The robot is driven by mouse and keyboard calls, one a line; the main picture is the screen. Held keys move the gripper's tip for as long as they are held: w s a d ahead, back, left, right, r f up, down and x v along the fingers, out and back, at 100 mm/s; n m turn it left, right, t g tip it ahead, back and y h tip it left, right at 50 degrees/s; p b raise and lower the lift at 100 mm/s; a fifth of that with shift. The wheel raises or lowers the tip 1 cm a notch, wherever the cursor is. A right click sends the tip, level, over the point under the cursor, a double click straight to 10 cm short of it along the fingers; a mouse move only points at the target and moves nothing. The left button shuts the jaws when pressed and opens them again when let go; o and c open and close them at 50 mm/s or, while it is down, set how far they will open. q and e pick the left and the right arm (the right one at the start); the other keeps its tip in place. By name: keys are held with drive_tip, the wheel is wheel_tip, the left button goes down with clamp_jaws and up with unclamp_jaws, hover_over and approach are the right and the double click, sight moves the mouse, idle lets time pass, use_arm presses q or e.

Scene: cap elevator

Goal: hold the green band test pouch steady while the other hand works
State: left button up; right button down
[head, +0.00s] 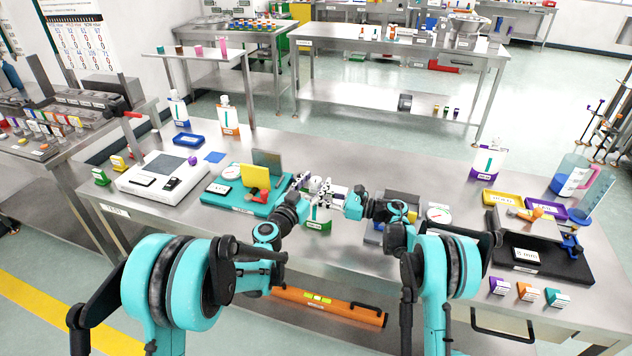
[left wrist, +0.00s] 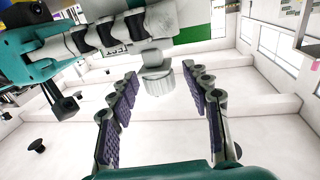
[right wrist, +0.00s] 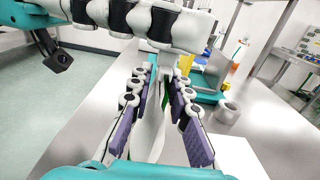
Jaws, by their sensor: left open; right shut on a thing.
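The green band test pouch (head: 318,223) stands at the front middle of the bench, white above with a green band low down. My right gripper (head: 332,197) is shut on it from the right; in the right wrist view the white pouch (right wrist: 150,130) shows edge-on between the finger rows. My left gripper (head: 305,186) is open close by on the left. In the left wrist view a pale ribbed cap-like piece (left wrist: 158,78) shows between its spread fingers, with no visible contact. Part of the pouch is hidden by the grippers.
A teal-based device (head: 240,205) with a yellow block stands left of the grippers, and a white instrument (head: 165,180) further left. A short grey cylinder (right wrist: 228,112) is near the pouch. The bench's front edge is close.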

use_arm(q)
drive_tip(key=shift+w+d, duration=0.2)
drive_tip(key=shift+w, duration=0.1)
clamp_jaws()
drive_tip(key=shift+h, duration=0.3)
drive_tip(key=m+g+h, duration=0.4)
drive_tip(key=shift+w+a+h, duration=0.1)
drive_tip(key=shift+w+h, duration=0.05)
drive_tip(key=shift+h, duration=0.25)
drive_tip(key=m+g+h, duration=0.2)
drive_tip(key=m+g, duration=0.1)
drive_tip(key=g, duration=0.1)
drive_tip(key=m+g+h, duration=0.1)
drive_tip(key=m+g, duration=0.1)
drive_tip(key=g, duration=0.2)
drive_tip(key=shift+m+h, duration=0.4)
drive_tip(key=shift+s+g, duration=0.2)
drive_tip(key=shift+g, duration=0.1)
